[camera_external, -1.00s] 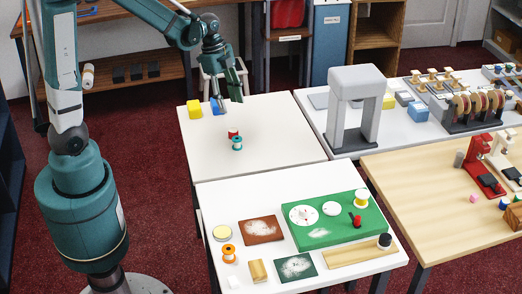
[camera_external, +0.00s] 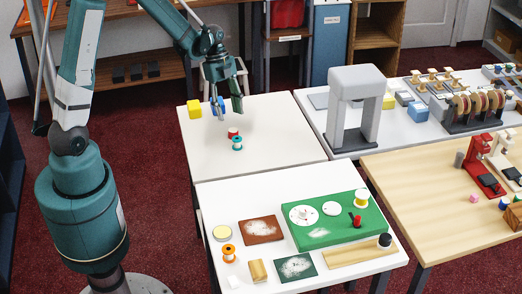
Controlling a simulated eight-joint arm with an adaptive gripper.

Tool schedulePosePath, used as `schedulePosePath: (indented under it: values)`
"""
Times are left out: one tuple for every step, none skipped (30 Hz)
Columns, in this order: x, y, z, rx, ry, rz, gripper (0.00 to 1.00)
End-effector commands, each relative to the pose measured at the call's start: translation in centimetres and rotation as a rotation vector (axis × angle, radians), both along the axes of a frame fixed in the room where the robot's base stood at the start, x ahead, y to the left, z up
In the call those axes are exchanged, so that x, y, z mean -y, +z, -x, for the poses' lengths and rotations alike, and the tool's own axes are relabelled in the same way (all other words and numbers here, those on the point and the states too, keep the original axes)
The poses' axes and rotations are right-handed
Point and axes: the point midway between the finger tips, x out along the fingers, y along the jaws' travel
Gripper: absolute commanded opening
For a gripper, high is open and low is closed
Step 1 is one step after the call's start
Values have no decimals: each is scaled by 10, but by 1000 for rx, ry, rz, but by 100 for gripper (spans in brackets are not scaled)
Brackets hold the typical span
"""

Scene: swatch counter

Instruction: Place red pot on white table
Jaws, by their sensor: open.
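A small red item (camera_external: 233,132), perhaps the red pot, is on the far-left white table (camera_external: 275,140), partly hidden behind a teal and white spool (camera_external: 237,144). It is too small to make out its shape. My gripper (camera_external: 230,114) is open, with fingers pointing down, above this table just behind the red item. Nothing shows between the fingers. Another small red item (camera_external: 356,221) is on the green board on the near white table.
A yellow block (camera_external: 194,109) and a blue block (camera_external: 217,104) are near the table's back edge, the blue one partly behind my gripper. A grey arch (camera_external: 357,105) stands to the right. The far-left table's front and right areas are clear.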

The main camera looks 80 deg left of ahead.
Motion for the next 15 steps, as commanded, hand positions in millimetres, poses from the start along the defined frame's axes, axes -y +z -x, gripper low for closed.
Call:
schedulePosePath:
  values:
    - [0, 0, 0, 0, 0, 0, 41]
    - [0, 0, 0, 0, 0, 0, 41]
    - [0, 0, 0, 0, 0, 0, 41]
    - [0, 0, 0, 0, 0, 0, 41]
    - [0, -1, 0, 0, 0, 0, 41]
    - [1, -2, 0, 0, 0, 0, 41]
    - [1, -4, -1, 0, 0, 0, 41]
    - [2, -5, -1, 0, 0, 0, 41]
    - [3, -8, -1, 0, 0, 0, 41]
    - [3, -11, -1, 0, -1, 0, 41]
    - [4, -13, -2, 0, -1, 0, 41]
    - [5, -16, -2, 0, -1, 0, 41]
    - [5, -18, -3, 0, -1, 0, 41]
    - [6, -20, -3, 0, -1, 0, 41]
    - [7, -22, -3, 0, 0, 0, 41]
